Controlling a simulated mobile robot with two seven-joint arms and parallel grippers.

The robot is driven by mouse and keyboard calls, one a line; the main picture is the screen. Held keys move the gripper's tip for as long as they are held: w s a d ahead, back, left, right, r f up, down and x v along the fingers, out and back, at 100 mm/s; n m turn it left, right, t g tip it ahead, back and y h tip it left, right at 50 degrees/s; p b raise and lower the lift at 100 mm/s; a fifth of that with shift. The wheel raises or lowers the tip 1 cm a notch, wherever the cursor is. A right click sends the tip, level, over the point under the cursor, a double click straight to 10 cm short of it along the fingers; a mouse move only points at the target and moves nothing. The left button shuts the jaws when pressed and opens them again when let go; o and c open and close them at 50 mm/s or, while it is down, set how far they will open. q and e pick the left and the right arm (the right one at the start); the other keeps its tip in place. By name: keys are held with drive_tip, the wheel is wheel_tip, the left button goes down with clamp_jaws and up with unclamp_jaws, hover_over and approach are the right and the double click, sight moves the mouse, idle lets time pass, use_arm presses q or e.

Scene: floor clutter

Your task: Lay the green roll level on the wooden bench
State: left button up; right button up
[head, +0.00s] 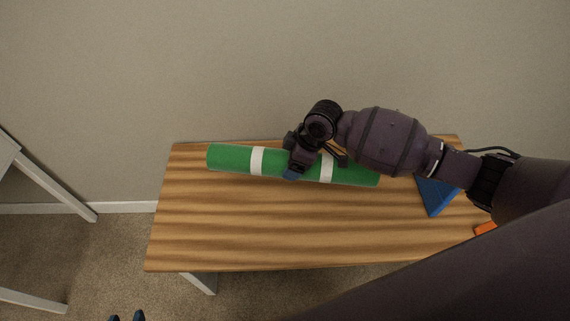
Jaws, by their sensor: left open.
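The green roll (230,158) with two white bands lies lengthwise along the back part of the wooden bench (240,225). It runs slightly aslant to the bench's back edge, its right end nearer the front. It appears to rest on the bench top. My arm comes in from the right and covers part of the roll's right half.
A blue wedge-shaped thing (436,197) and an orange piece (485,228) lie on the bench's right side, partly behind my arm. The bench's front left is clear. The wall is close behind. A white-legged table (50,183) stands at left. Two small dark-blue tips show at the bottom edge.

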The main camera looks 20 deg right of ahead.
drive_tip(key=f, duration=0.1)
drive_tip(key=w+f+n+b, duration=0.1)
drive_tip(key=f, duration=0.1)
drive_tip(key=shift+w+a+f+g, duration=0.15)
drive_tip(key=shift+w+f+g, duration=0.05)
drive_tip(key=shift+g, duration=0.1)
drive_tip(key=shift+w+f+n, duration=0.1)
drive_tip(key=shift+w+n, duration=0.05)
drive_tip(key=shift+n, duration=0.25)
drive_tip(key=shift+w+b, duration=0.1)
drive_tip(key=shift+b, duration=0.2)
drive_tip(key=shift+f, duration=0.5)
wheel_tip(320, 180, down, 6)
drive_tip(key=b, duration=0.3)
drive_tip(key=shift+r, duration=0.15)
wheel_tip(320, 180, down, 2)
drive_tip(key=shift+f+b, duration=0.15)
drive_tip(key=shift+b, duration=0.7)
drive_tip(key=shift+f, duration=0.25)
use_arm(q)
wheel_tip(320, 180, down, 7)
drive_tip(key=g, duration=0.1)
drive_tip(key=shift+s, duration=0.4)
drive_tip(key=shift+s+f, duration=0.2)
drive_tip(key=shift+f, duration=0.05)
drive_tip(key=shift+s+f+b, duration=0.25)
drive_tip(key=shift+f+b, duration=0.1)
drive_tip(key=shift+b, duration=0.05)
use_arm(e)
drive_tip(key=shift+f, duration=0.55)
